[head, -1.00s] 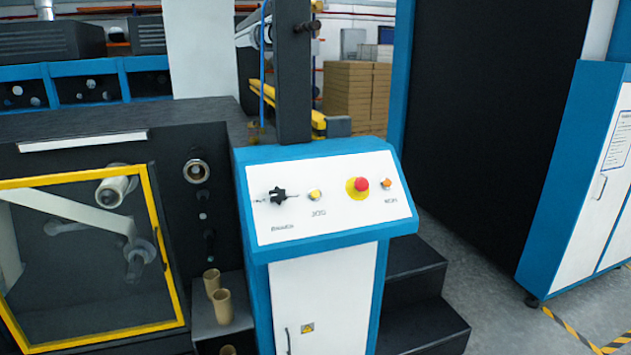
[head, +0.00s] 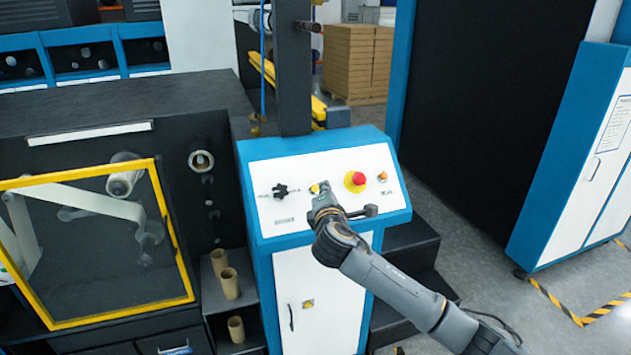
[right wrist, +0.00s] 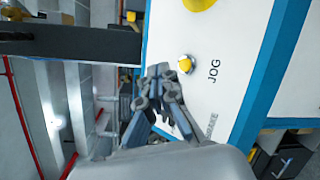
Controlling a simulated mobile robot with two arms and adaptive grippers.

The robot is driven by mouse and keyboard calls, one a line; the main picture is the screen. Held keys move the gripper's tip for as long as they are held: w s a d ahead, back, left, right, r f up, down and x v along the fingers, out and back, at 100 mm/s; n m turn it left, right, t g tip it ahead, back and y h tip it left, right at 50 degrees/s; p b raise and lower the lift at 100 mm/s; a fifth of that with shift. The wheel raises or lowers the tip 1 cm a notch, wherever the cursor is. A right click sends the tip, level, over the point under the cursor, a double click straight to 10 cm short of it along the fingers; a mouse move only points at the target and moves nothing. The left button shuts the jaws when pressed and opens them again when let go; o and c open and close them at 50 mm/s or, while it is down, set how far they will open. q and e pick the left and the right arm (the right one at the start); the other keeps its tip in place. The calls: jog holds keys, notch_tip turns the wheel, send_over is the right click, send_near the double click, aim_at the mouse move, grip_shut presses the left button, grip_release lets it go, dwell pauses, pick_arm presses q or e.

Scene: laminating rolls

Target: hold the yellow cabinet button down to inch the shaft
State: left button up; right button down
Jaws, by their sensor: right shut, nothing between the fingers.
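The yellow button (right wrist: 185,64), in a silver collar beside the word JOG, is on the white sloping panel (head: 348,212) of the blue cabinet. In the head view the yellow button (head: 315,188) shows just past my right gripper (head: 322,192), which partly covers the area around it. In the right wrist view my right gripper (right wrist: 161,72) is shut and empty, its fingertips close beside the button. The button's face shows uncovered there. I cannot tell whether the tips touch the panel. My left gripper is not in view.
A black rotary knob (head: 281,191) sits left of the button. A red emergency stop (head: 356,180) on a yellow base and an orange button (head: 382,176) sit to its right. A dark post (head: 293,70) rises behind the panel. Black steps (head: 405,290) stand right of the cabinet.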

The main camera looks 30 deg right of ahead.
aim_at(318, 188)
jog(key=r, duration=0.3)
jog(key=shift+d+h, duration=0.25)
jog(key=shift+h, duration=0.05)
jog(key=shift+w+d+f+b, duration=0.25)
jog(key=shift+w+f+b, duration=0.8)
jog(key=shift+b, duration=0.1)
jog(key=shift+w+d+f+b, duration=0.2)
jog(key=shift+w+f+b, duration=0.85)
jog(key=shift+b, duration=0.1)
jog(key=shift+w+d+f+b, duration=0.25)
jog(key=shift+w+f+b, duration=0.8)
jog(key=shift+b, duration=0.1)
jog(key=shift+w+f, duration=0.25)
